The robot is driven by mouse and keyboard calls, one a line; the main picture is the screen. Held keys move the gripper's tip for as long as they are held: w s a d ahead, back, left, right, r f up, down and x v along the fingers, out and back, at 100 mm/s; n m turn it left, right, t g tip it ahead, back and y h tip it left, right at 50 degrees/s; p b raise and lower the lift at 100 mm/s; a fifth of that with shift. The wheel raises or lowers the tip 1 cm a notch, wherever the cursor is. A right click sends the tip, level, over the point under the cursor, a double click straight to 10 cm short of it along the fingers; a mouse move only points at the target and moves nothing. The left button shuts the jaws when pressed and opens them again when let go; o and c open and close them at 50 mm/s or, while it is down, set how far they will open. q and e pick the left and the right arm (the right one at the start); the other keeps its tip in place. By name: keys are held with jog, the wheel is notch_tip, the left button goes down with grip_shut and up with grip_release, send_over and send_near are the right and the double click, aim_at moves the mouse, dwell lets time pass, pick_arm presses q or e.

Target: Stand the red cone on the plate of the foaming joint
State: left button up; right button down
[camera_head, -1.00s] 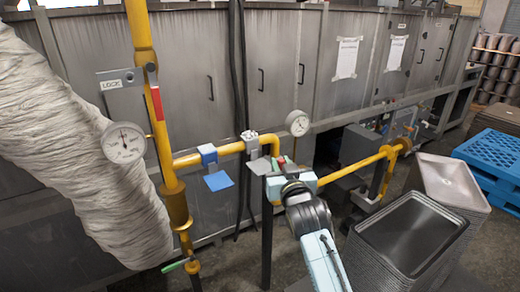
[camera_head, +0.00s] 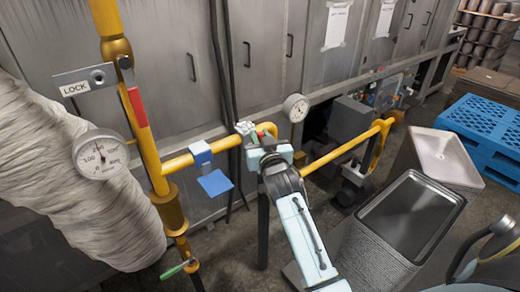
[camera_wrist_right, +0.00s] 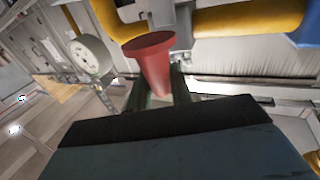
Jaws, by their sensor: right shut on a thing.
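The foaming joint (camera_head: 245,129) is a white frothy patch on the yellow pipe, in the middle of the head view. Its plate is hidden behind my right gripper, so I cannot tell the gap to it. My right gripper (camera_head: 268,146) is right beside the joint, in front of the pipe. In the right wrist view the gripper (camera_wrist_right: 160,88) is shut on the red cone (camera_wrist_right: 152,62), whose wide end points away from the fingers. In the head view the cone is mostly hidden.
A second joint, with a blue clamp (camera_head: 201,153) and blue plate (camera_head: 215,182), is to the left. Gauges (camera_head: 101,154) (camera_head: 296,107) and a LOCK lever (camera_head: 137,104) stand near. Stacked trays (camera_head: 411,213) and a blue pallet (camera_head: 483,124) are at right.

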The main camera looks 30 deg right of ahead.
jog(key=shift+f, duration=1.8)
jog(key=shift+w, duration=0.1)
jog(key=c, duration=1.3)
grip_release()
jog(key=shift+f, duration=0.15)
jog(key=shift+o, duration=0.2)
